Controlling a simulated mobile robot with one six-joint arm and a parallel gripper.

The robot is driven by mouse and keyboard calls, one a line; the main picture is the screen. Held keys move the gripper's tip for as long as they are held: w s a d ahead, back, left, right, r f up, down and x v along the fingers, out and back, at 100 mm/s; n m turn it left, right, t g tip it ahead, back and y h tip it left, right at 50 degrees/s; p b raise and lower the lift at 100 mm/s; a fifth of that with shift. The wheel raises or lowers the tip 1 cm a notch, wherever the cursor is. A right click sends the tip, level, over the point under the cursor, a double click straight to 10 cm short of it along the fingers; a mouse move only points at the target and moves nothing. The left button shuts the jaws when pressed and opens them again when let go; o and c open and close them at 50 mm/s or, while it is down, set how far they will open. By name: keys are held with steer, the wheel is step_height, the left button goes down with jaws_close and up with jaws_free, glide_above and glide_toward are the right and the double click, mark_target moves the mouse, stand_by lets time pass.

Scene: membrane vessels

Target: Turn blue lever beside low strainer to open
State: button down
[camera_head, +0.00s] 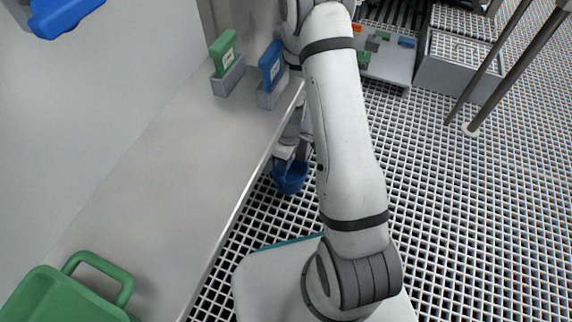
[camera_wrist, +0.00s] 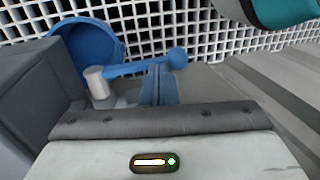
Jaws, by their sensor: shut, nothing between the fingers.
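The blue lever (camera_wrist: 135,67) shows in the wrist view. It runs from a pale metal pivot (camera_wrist: 96,82) on the left to a round knob on the right. A round blue bowl-like part (camera_wrist: 85,45), apparently the strainer, lies behind the pivot. My gripper (camera_wrist: 158,72) is shut and empty, its fingertips at the lever near the knob; whether they touch it I cannot tell. In the head view a blue bowl-like part (camera_head: 290,177) hangs low beside the bench edge; I cannot make out the lever or my fingertips there.
A grey block (camera_wrist: 35,95) stands close on the left in the wrist view. Open grating floor (camera_head: 460,220) lies right of my arm.

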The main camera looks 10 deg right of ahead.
steer(key=s+a+p+v, duration=0.1)
steer(key=p+v, duration=0.4)
steer(key=v, duration=0.8)
steer(key=shift+s+a+r, duration=0.35)
steer(key=shift+s, duration=0.4)
